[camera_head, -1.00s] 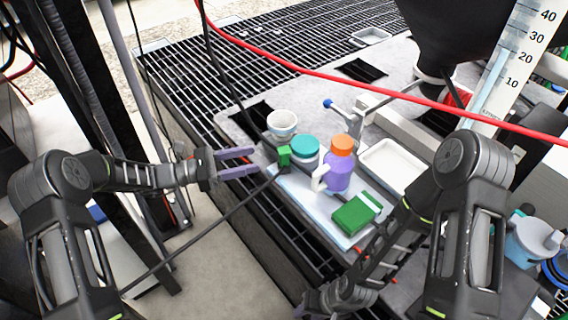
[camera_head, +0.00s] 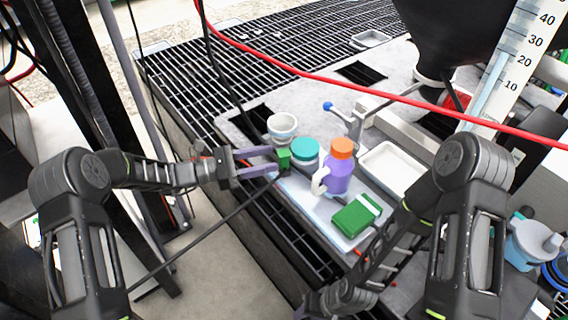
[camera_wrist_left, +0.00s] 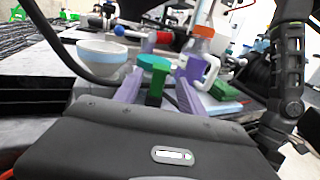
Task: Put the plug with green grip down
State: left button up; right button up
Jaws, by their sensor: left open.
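The plug with green grip (camera_head: 284,158) is at the left corner of the pale blue mat, by the teal-lidded jar, with a dark cable at it. My left gripper (camera_head: 274,161) is open, its two lavender fingers reaching to either side of the green grip. In the left wrist view the green grip (camera_wrist_left: 155,86) shows between the open fingers (camera_wrist_left: 162,84), with a gap visible on each side. The plug's lower end is hidden. My right gripper (camera_head: 304,308) is low at the bottom edge, mostly hidden by its own arm; its jaws are unclear.
A white bowl (camera_head: 282,126), a teal-lidded jar (camera_head: 305,152) and a purple bottle with orange cap (camera_head: 339,170) stand close by. A green box (camera_head: 356,214) lies on the mat (camera_head: 296,198). A white tray (camera_head: 394,168) is behind. A red cable (camera_head: 330,77) crosses above.

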aim_at(284, 163)
pick_arm(q)
jog(key=shift+x, duration=1.5)
grip_shut()
